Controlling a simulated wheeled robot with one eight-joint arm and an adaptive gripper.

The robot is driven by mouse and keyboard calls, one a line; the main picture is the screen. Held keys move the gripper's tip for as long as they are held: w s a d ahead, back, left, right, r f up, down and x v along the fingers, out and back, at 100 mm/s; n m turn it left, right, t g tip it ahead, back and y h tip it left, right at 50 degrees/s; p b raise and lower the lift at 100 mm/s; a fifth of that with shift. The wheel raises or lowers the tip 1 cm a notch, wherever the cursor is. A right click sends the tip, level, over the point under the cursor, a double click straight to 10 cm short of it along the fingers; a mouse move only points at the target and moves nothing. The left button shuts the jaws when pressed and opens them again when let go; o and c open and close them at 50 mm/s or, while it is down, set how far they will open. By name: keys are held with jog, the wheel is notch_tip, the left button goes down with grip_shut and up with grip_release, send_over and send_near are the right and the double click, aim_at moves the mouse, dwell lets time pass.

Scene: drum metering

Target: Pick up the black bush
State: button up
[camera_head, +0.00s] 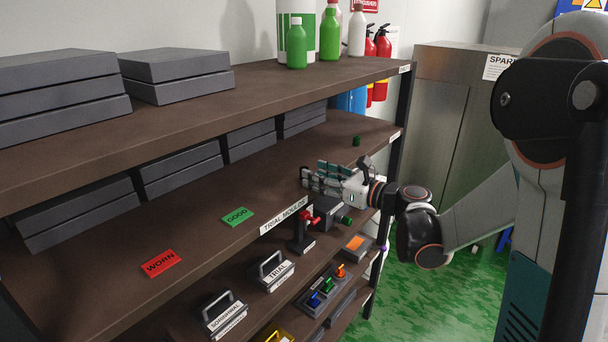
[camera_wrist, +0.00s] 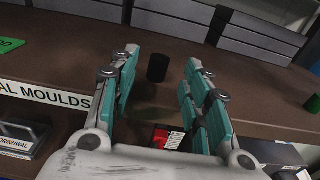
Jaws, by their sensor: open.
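The black bush (camera_wrist: 157,68) is a short dark cylinder standing upright on the brown shelf (camera_wrist: 60,62) in the wrist view. It appears in the gap between the two teal-padded fingers of my gripper (camera_wrist: 162,80), just beyond or level with their tips, and I see no finger touching it. My gripper also shows in the head view (camera_head: 313,176), low over the front part of the middle shelf, open and empty. I cannot make out the bush in the head view; the gripper probably hides it.
A green cylinder (camera_head: 357,140) stands farther back on the same shelf. Green GOOD (camera_head: 237,217) and red WORN (camera_head: 161,264) labels lie to the left. Dark grey boxes (camera_head: 252,140) line the back. The upper shelf (camera_head: 215,100) overhangs. A red-knobbed device (camera_head: 304,232) stands below.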

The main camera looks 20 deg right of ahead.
jog(key=x, duration=0.5)
jog(key=shift+w+a+r, duration=0.1)
jog(key=shift+r, duration=0.2)
grip_shut()
